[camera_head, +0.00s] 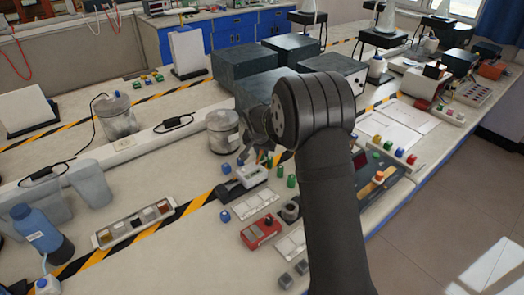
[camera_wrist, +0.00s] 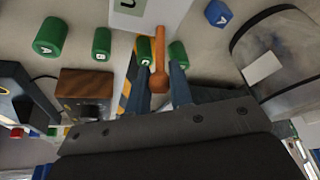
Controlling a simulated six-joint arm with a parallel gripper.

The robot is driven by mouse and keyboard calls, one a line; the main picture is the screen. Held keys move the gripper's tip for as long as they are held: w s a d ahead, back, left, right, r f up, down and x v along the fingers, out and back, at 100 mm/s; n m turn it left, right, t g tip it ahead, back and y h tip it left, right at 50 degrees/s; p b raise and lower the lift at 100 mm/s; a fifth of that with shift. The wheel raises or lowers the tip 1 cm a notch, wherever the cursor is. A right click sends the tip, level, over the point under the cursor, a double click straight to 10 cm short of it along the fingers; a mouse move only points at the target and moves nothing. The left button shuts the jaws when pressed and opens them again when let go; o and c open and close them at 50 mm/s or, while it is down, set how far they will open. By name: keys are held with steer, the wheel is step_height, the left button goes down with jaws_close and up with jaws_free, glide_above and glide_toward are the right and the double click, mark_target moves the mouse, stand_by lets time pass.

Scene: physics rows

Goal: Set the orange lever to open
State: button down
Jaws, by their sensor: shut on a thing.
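The orange lever (camera_wrist: 159,62) is a thin bar with a round knob, seen between my fingers in the wrist view. My gripper (camera_wrist: 161,68) is closed around it. Its far end reaches toward a white plate (camera_wrist: 140,12) with a dark mark. In the head view my gripper (camera_head: 258,152) is over a small white-topped box (camera_head: 251,176) at mid-table. My wrist hides part of this area, so I cannot read the lever's setting.
Green cylinders (camera_wrist: 50,36) and a blue block (camera_wrist: 217,13) lie close to the plate. A glass jar (camera_head: 222,131) stands just left of my gripper. Dark boxes (camera_head: 246,62) stand behind it. A red device (camera_head: 261,232) sits in front.

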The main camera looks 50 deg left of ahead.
steer(key=shift+s, duration=0.1)
steer(key=shift+s+r+n+t, duration=0.15)
steer(key=shift+s+t, duration=0.45)
steer(key=shift+t, duration=0.45)
steer(key=shift+s+r+n+t, duration=0.15)
steer(key=shift+s+t, duration=0.4)
steer(key=shift+t, duration=0.5)
steer(key=shift+s+f+n+t+y, duration=0.2)
steer(key=shift+s+t, duration=0.5)
steer(key=shift+t, duration=0.55)
steer(key=shift+s+f+n+t+y, duration=0.1)
steer(key=shift+s+n+t, duration=0.1)
steer(key=shift+s+t, duration=0.8)
steer(key=shift+w+t, duration=0.3)
steer(key=shift+t, duration=0.05)
steer(key=c, duration=1.3)
jaws_free()
steer(key=v, duration=1.7)
steer(key=shift+s+d, duration=0.15)
steer(key=shift+s, duration=0.1)
